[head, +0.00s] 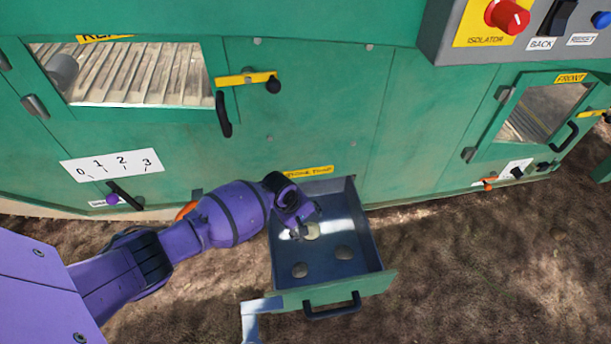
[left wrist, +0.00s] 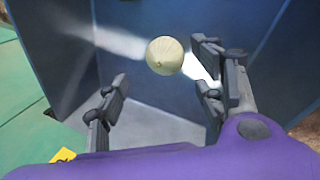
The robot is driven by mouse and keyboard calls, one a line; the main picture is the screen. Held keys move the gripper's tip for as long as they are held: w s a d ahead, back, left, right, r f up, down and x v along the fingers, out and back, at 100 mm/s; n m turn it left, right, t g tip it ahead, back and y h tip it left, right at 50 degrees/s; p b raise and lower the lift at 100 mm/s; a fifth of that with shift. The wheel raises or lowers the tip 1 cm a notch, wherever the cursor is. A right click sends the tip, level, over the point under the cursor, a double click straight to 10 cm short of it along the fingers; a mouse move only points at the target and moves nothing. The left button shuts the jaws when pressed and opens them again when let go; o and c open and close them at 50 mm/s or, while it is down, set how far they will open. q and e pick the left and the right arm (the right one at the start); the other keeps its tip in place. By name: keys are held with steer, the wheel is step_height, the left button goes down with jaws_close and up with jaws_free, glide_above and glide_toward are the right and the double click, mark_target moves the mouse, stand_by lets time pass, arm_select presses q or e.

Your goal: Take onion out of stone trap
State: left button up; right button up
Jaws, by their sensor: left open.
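The stone trap (head: 376,238) is an open drawer pulled out from the green machine, with a grey inside and a green front with a black handle. A pale, round onion (head: 312,231) lies in it, partly covered by my gripper in the head view. In the left wrist view the onion (left wrist: 165,56) sits just beyond the fingertips, between their lines and nearer the right finger. My left gripper (head: 303,231) is open and empty inside the drawer; it also shows in the left wrist view (left wrist: 162,88). My right gripper is not in view.
The drawer walls stand around my gripper. A control box (head: 500,30) is at upper right. Bare ground (head: 480,270) lies right of the drawer.

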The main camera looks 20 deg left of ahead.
mark_target(309, 227)
arm_select(q)
steer(key=b+x, duration=0.4)
steer(key=x, duration=0.2)
steer(key=shift+f, duration=0.35)
steer(key=shift+w+f, duration=0.15)
steer(key=shift+f, duration=0.05)
steer(key=shift+r, duration=0.2)
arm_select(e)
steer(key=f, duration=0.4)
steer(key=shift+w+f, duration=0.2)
arm_select(q)
steer(key=c, duration=1.2)
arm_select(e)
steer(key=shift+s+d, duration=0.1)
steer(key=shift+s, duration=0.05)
